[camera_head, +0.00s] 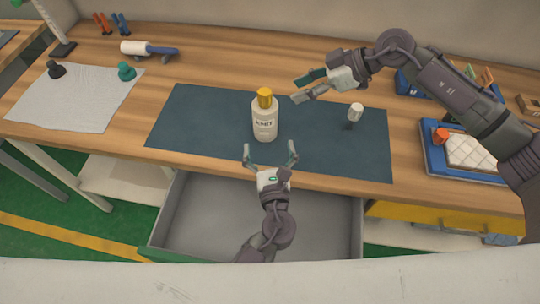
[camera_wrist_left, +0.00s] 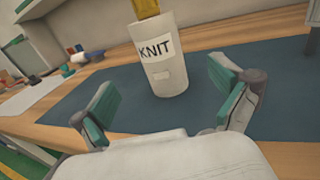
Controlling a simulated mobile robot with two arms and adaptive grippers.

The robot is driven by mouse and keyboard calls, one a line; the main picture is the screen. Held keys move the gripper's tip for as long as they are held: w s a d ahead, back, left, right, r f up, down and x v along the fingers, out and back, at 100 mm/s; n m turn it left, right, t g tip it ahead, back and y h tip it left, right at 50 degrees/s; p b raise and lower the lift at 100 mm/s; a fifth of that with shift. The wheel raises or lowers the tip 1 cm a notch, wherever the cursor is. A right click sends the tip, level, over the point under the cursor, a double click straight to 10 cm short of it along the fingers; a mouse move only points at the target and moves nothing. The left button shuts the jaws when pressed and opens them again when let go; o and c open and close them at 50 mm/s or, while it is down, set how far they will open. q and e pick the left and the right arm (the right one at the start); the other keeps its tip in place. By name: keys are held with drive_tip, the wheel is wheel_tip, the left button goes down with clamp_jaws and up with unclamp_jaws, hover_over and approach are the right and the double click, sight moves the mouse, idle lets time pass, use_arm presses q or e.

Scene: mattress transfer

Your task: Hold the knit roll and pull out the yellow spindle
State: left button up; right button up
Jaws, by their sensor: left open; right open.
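The knit roll (camera_head: 265,122) is a white cylinder with a "KNIT" label, standing upright on the dark mat (camera_head: 200,130). The yellow spindle (camera_head: 265,97) sticks up out of its top. In the left wrist view the knit roll (camera_wrist_left: 160,68) is in front of the fingers and the yellow spindle (camera_wrist_left: 146,8) is cut by the top edge. My left gripper (camera_head: 271,155) is open and empty, in front of the roll with a gap. My right gripper (camera_head: 301,88) is open and empty, above the mat to the right of the spindle.
A small white-topped item (camera_head: 355,112) stands on the mat at right. A blue tray (camera_head: 432,160) with a quilted white pad (camera_head: 475,152) lies at the far right. An open drawer (camera_head: 325,213) is below the bench front. A white sheet (camera_head: 70,100) lies at left.

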sight(265, 116)
use_arm(q)
drive_tip(key=w, duration=1)
drive_tip(key=shift+w+a, duration=0.15)
drive_tip(key=shift+a, duration=0.25)
